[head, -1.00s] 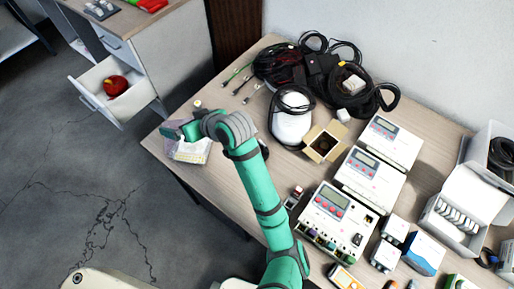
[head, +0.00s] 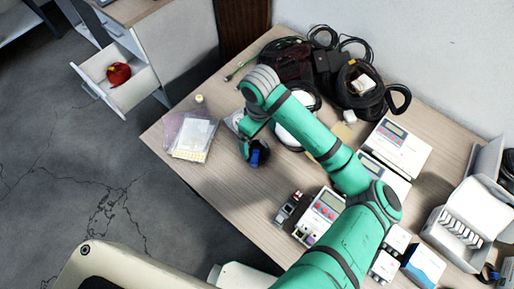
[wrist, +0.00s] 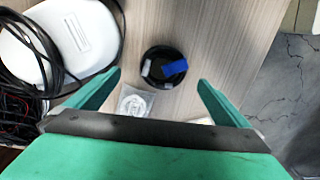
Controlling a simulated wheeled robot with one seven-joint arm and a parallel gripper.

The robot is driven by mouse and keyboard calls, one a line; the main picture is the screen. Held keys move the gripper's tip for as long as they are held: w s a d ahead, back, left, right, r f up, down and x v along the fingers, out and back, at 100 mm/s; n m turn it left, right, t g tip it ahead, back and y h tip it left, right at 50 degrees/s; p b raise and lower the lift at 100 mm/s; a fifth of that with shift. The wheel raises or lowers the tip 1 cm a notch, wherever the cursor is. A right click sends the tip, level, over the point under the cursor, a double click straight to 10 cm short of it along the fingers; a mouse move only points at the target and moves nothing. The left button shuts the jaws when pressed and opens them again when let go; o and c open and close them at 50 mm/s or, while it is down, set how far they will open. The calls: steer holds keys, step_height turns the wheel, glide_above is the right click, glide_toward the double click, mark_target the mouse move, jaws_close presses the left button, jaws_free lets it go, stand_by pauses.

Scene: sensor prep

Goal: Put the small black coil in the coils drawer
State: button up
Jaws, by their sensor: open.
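The small black coil (head: 246,152) lies on the wooden table, with a blue tag on its right side. In the wrist view the coil (wrist: 154,77) lies flat just beyond my fingertips, roughly between their lines. My gripper (wrist: 160,78) is open and empty. In the head view my gripper (head: 240,122) is close to the coil, partly hidden by my own wrist. The open drawer (head: 130,93) of the cabinet at upper left holds a red coil (head: 118,74); no label on it is readable.
A white rounded device (wrist: 68,40) with black cables sits beside the coil. A clear bag (wrist: 135,102) lies near my left finger. A flat clear-and-white pack (head: 194,140) is near the table's left edge. Meters (head: 398,148) and boxes fill the right side.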

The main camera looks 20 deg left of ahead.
mark_target(259, 145)
steer(key=f, duration=0.4)
steer(key=shift+s+d, duration=0.1)
steer(key=shift+s, duration=0.15)
steer(key=shift+a+f, duration=0.15)
steer(key=shift+f, duration=1.15)
steer(key=shift+a+f, duration=0.1)
steer(key=shift+f, duration=1.15)
steer(key=shift+c, duration=0.3)
steer(key=c, duration=1.3)
steer(key=shift+r, duration=0.1)
